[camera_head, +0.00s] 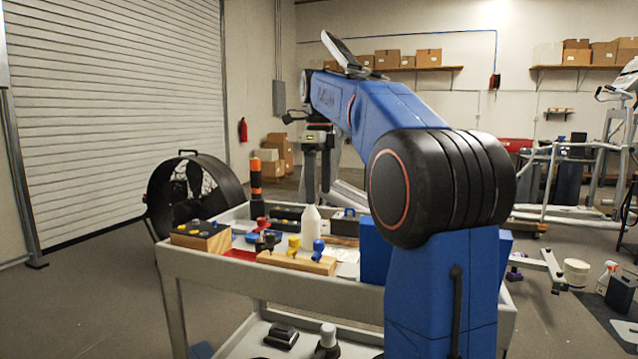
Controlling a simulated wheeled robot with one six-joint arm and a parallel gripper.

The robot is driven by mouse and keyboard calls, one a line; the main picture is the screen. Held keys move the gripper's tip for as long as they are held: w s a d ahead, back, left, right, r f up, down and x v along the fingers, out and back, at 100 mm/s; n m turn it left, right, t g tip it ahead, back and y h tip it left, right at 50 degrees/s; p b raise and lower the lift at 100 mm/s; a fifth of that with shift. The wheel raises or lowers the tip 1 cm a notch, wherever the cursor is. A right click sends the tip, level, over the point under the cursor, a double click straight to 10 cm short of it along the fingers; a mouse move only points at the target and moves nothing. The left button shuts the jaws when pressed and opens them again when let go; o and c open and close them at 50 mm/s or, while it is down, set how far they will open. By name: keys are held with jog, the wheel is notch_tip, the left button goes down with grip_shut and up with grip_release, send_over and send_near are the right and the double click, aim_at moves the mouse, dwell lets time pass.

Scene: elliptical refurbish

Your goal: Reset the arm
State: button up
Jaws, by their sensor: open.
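My blue arm rises at the right of the head view, bends at a large black joint and reaches away over a grey cart (330,288). My gripper (318,192) hangs at the far end of the arm, pointing down above the back part of the cart. Its two dark fingers stand apart with a gap between them, so it is open. I see nothing held between them. The fingertips are near a white bottle (311,222) in the picture; whether they touch anything is too small to tell.
On the cart are a wooden block with yellow and blue knobs (297,260), a black-topped box (201,235) and an orange-black cylinder (256,180). A large black drum fan (160,195) stands to the left. Gym machines (580,165) stand at the right. The floor at front left is clear.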

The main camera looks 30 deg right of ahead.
jog(key=shift+r, duration=0.6)
jog(key=s+a+f+n+t, duration=0.2)
jog(key=s+a+f+n, duration=0.85)
jog(key=s+n, duration=0.35)
jog(key=s+a+f+n+t, duration=0.1)
jog(key=s+a+f+n, duration=0.1)
jog(key=s+f+n, duration=0.5)
jog(key=s+a+f+n+t, duration=0.1)
jog(key=s+a+f+n, duration=0.2)
jog(key=s+f+n, duration=0.4)
notch_tip(320, 180, down, 7)
jog(key=shift+s+a+f+t, duration=0.15)
jog(key=shift+s+t, duration=0.25)
jog(key=shift+s, duration=0.75)
